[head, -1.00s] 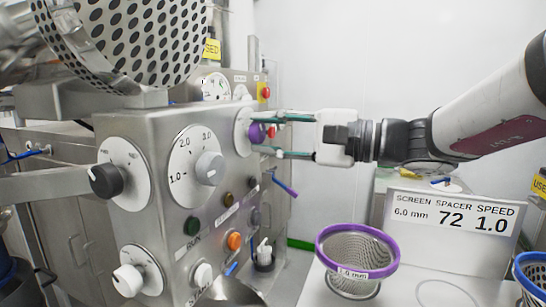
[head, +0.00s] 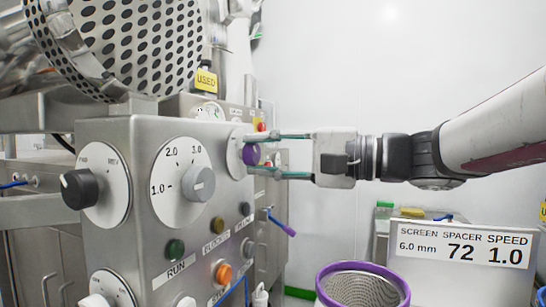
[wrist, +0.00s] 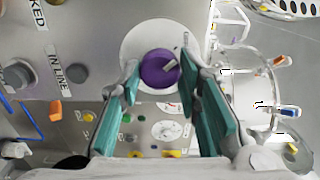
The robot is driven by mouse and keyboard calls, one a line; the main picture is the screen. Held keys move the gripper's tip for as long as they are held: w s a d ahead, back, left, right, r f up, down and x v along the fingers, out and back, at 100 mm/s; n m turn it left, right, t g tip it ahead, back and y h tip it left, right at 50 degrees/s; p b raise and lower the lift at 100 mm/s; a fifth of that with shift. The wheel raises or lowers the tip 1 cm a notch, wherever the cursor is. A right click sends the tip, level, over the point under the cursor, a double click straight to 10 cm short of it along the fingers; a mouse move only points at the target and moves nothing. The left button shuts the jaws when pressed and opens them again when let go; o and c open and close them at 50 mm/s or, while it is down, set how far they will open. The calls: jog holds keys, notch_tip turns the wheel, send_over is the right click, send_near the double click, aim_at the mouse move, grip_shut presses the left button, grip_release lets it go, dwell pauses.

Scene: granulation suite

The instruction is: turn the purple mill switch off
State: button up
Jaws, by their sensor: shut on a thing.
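The purple mill switch (head: 250,154) is a round knob on a white disc at the right edge of the steel control panel (head: 140,135). In the wrist view the purple switch (wrist: 158,70) sits between my fingertips, with a pale mark pointing to the upper right. My gripper (head: 255,154) reaches in from the right with its green fingers above and below the switch. It is shut on the switch; the wrist view also shows my gripper (wrist: 160,82) with one finger on each side. The disc's lettering is not readable.
A black knob (head: 78,189) and a grey speed dial (head: 199,184) are on the same panel, above green, orange and other buttons. A purple-rimmed screen basket (head: 362,280) stands at lower right, before a sign (head: 462,246) reading 6.0 mm, 72, 1.0.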

jog(key=shift+f, duration=0.1)
jog(key=o, duration=1.1)
jog(key=shift+o, duration=0.2)
jog(key=v, duration=1.2)
